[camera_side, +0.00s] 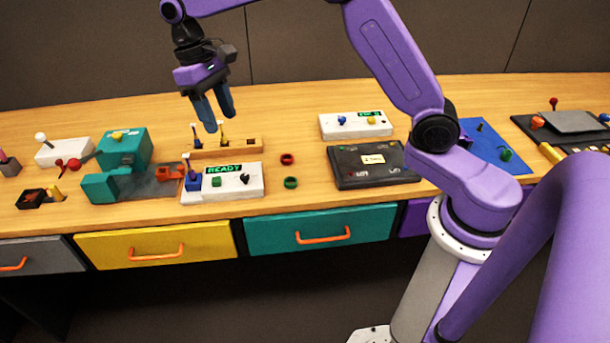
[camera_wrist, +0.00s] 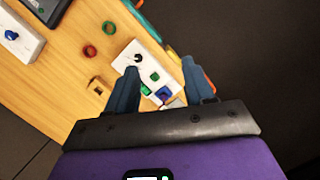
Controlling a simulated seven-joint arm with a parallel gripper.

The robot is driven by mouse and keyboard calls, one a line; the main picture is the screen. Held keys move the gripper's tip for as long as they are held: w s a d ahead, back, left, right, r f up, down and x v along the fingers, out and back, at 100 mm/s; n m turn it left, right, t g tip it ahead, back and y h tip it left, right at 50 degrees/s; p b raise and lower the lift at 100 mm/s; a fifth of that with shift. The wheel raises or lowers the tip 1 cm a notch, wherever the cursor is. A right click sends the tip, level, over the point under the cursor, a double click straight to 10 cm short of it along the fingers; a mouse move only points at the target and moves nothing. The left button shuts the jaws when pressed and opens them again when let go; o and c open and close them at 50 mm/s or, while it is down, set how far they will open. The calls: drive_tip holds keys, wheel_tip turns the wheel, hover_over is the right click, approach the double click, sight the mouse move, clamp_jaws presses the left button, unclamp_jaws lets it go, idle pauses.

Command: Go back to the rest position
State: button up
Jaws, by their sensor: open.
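My gripper (camera_side: 214,112) is open and empty. It hangs above the wooden table, over the area behind the white panel (camera_side: 250,180) with the green READY display (camera_side: 224,169). The fingers are blue and point down, apart from everything on the table. In the wrist view my gripper (camera_wrist: 160,84) shows its two fingers spread, with the white panel (camera_wrist: 138,62) lying below between and beyond them. The panel carries a blue block (camera_side: 193,181), a green button (camera_side: 216,182) and a black knob (camera_side: 245,179).
A wooden block with levers (camera_side: 240,145) stands behind the panel. Red (camera_side: 287,159) and green (camera_side: 291,183) rings lie to its right. A black box (camera_side: 370,168) and a second white panel (camera_side: 345,126) lie further right. A teal machine (camera_side: 125,150) stands left. Drawers (camera_side: 320,230) line the front.

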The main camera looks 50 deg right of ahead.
drive_tip(key=s+d+r+n+t, duration=0.15)
drive_tip(key=s+n, duration=0.35)
drive_tip(key=s, duration=1.3)
drive_tip(key=s+d+f+n, duration=0.2)
drive_tip(key=s+d, duration=0.2)
drive_tip(key=s, duration=0.3)
drive_tip(key=s+d+f+n+t, duration=0.1)
drive_tip(key=s+d+f+n, duration=0.1)
drive_tip(key=s, duration=0.5)
drive_tip(key=shift+s+d+n+y, duration=0.4)
drive_tip(key=shift+d+n, duration=0.1)
drive_tip(key=shift+d, duration=0.35)
drive_tip(key=shift+t, duration=0.25)
